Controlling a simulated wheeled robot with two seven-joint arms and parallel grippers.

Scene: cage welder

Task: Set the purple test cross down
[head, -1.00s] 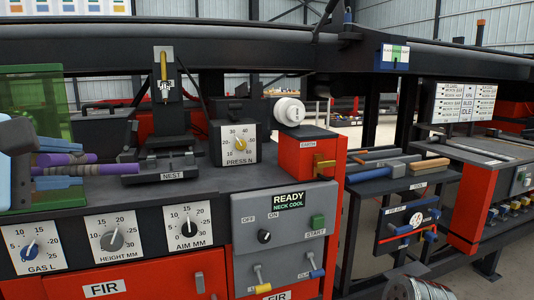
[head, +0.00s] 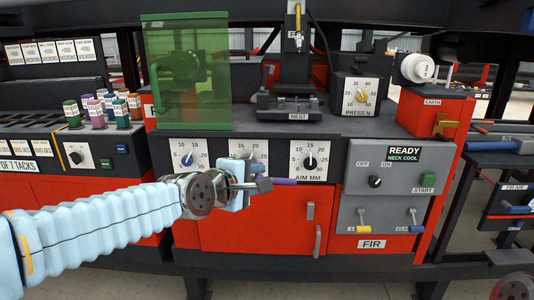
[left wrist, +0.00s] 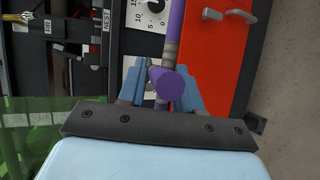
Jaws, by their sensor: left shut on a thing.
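My left gripper (head: 256,184) is in front of the red cabinet, just below the dial panel. It is shut on the purple test cross. A purple bar end of the cross (head: 284,181) sticks out to the right of the jaws; the rest is hidden behind the gripper in the head view. In the left wrist view the purple test cross (left wrist: 172,92) sits between the blue fingers (left wrist: 161,85), with one round bar end facing the camera and another bar running up the picture. My right gripper is not in view.
The nest (head: 299,108) stands empty on the bench beside the green screen (head: 187,80). Several coloured cylinders (head: 103,108) stand on the left bench. Cabinet handles (head: 309,211), panel switches and the PRESS N dial box (head: 359,96) are close by on the right.

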